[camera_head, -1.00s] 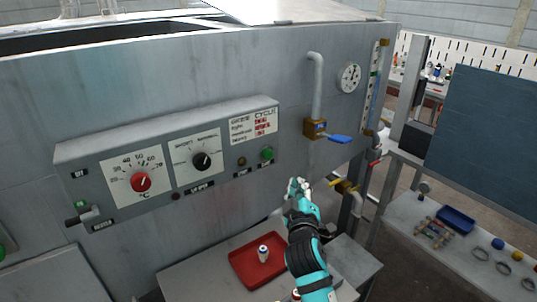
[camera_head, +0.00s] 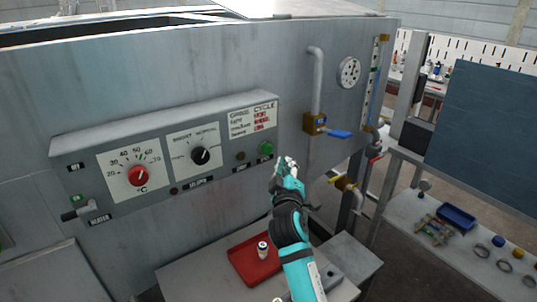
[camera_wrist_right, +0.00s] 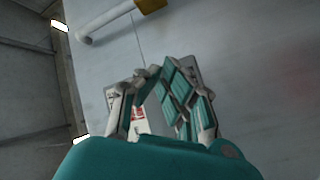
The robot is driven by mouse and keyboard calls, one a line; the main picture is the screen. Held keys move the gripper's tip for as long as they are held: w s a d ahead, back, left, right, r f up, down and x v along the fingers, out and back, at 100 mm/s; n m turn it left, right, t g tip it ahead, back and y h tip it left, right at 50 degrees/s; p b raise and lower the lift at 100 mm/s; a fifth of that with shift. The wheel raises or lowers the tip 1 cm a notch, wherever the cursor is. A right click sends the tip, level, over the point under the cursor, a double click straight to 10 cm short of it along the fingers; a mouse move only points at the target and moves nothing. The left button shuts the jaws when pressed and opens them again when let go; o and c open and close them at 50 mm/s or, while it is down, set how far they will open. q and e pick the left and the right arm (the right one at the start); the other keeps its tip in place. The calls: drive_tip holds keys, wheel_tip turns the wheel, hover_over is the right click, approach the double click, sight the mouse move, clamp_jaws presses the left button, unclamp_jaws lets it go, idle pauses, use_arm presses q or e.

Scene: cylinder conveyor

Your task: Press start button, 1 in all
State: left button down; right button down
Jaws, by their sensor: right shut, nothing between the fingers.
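The green start button (camera_head: 266,148) is at the right end of the grey control panel (camera_head: 95,143), under the printed cycle label. My right gripper (camera_head: 285,161) is just below and right of the button in the head view, with its fingers shut and empty. I see a small gap between fingertips and button in the picture; the depth between them is hard to judge. In the right wrist view the fingers (camera_wrist_right: 160,85) point at the grey machine face, and the button is hidden there. My left gripper is not in view.
A red dial (camera_head: 138,176), a black dial (camera_head: 200,156) and a blue-handled valve (camera_head: 316,124) are near the button. Below, a red tray (camera_head: 240,263) holds a small white cylinder (camera_head: 263,249). A bench with a blue tray (camera_head: 457,216) stands at right.

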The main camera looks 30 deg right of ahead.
sight(267, 149)
drive_tip(key=shift+w+a+b, duration=0.15)
drive_tip(key=shift+w+b, duration=0.35)
drive_tip(key=shift+w, duration=1.3)
drive_tip(key=shift+w, duration=0.1)
drive_tip(key=shift+w, duration=0.3)
drive_tip(key=shift+w+b, duration=0.4)
drive_tip(key=shift+w, duration=0.05)
idle(0.7)
drive_tip(key=shift+r, duration=0.1)
drive_tip(key=shift+s+p, duration=0.45)
drive_tip(key=shift+s, duration=0.45)
